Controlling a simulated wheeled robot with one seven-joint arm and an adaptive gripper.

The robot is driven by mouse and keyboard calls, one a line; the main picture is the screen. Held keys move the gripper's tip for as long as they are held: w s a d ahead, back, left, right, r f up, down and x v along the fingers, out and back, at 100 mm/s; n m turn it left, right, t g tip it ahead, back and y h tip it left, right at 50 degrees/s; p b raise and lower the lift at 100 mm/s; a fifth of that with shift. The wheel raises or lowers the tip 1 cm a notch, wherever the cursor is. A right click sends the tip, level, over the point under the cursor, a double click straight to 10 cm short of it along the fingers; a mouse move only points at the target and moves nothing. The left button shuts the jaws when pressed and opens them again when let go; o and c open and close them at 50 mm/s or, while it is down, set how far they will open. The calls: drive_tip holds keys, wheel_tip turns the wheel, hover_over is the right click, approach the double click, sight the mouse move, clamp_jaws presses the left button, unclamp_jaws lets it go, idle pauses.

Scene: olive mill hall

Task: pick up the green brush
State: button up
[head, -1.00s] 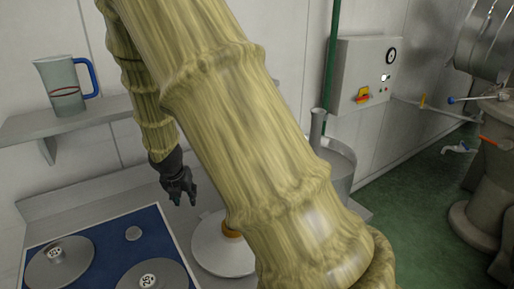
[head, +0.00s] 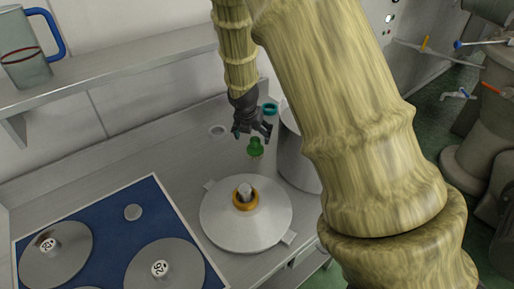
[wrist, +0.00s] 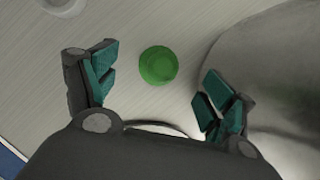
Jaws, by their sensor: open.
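The green brush (head: 256,147) stands on the metal counter just behind the round metal lid with an orange ring. My gripper (head: 254,133) is above it with its fingers pointing down. In the wrist view the round green top of the brush (wrist: 158,65) shows between and a little beyond the two teal-padded fingers of my open gripper (wrist: 158,85). There is a gap on both sides, and nothing is held. In the head view the fingers partly overlap the area around the brush.
A metal pot (head: 298,150) stands close on the right of the brush. The lid (head: 222,222) lies in front. A blue mat (head: 115,225) with weights is at the front left. A shelf (head: 120,75) with a jug (head: 22,52) runs along the wall.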

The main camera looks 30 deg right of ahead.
drive_tip(key=shift+p+x, duration=1.2)
drive_tip(key=shift+x, duration=2.6)
drive_tip(key=shift+d, duration=0.15)
drive_tip(key=c, duration=1.3)
drive_tip(key=shift+r, duration=0.15)
drive_tip(key=shift+r+b, duration=1.2)
drive_tip(key=shift+r, duration=3.75)
